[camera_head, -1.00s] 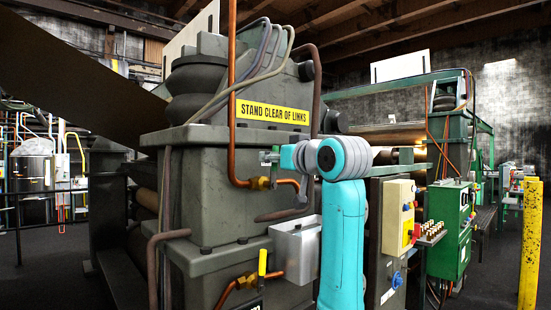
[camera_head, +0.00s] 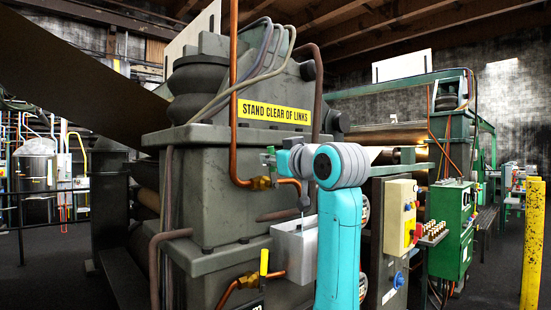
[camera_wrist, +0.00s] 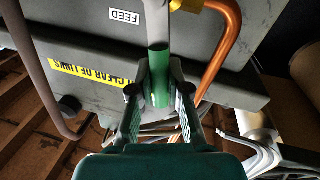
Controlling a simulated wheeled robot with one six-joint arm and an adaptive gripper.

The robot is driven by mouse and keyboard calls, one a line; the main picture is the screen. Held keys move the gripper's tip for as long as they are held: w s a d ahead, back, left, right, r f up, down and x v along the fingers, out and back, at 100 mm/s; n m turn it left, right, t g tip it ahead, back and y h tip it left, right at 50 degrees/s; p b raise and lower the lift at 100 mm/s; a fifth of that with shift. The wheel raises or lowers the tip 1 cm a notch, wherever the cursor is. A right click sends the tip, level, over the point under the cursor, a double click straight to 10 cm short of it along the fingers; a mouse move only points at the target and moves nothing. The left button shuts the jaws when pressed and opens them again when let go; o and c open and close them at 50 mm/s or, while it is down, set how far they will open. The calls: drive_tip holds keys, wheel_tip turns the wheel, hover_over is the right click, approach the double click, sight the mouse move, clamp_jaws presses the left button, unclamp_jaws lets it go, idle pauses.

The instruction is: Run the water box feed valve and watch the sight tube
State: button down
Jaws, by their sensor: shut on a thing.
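My gripper (camera_wrist: 158,100) is shut on a green valve handle (camera_wrist: 158,75) in the wrist view, one finger on each side of it. A grey lever runs up from the handle, beside a FEED label (camera_wrist: 125,17). In the head view my gripper (camera_head: 271,160) is at the upper brass valve (camera_head: 262,183) on the copper pipe; the handle is small and partly hidden there. A pale metal box (camera_head: 295,248), apparently the water box, stands below on the machine's side, partly behind my arm. I cannot make out the sight tube.
A second brass valve with a yellow handle (camera_head: 263,262) sits low beside the box. A copper pipe (camera_head: 233,90) runs up close to my gripper. Right of my arm are a cream control box (camera_head: 398,215), a green cabinet (camera_head: 455,230) and a yellow post (camera_head: 531,245).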

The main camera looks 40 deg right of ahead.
drive_tip(key=shift+a+f+n+t+y, duration=0.2)
drive_tip(key=shift+a+n, duration=0.25)
drive_tip(key=shift+n, duration=0.5)
drive_tip(key=shift+a+f+n+t, duration=0.1)
drive_tip(key=shift+a+f+n, duration=0.25)
drive_tip(key=shift+n, duration=0.55)
drive_tip(key=shift+a+f+n+t+y, duration=0.15)
drive_tip(key=shift+a+n, duration=0.4)
drive_tip(key=shift+n, duration=0.4)
drive_tip(key=c, duration=1.1)
unclamp_jaws()
drive_tip(key=shift+s, duration=0.1)
drive_tip(key=s, duration=0.4)
drive_tip(key=s+a+f, duration=0.1)
drive_tip(key=s, duration=0.6)
drive_tip(key=shift+s+a+f, duration=0.25)
drive_tip(key=shift+s+f, duration=0.05)
drive_tip(key=shift+s, duration=0.1)
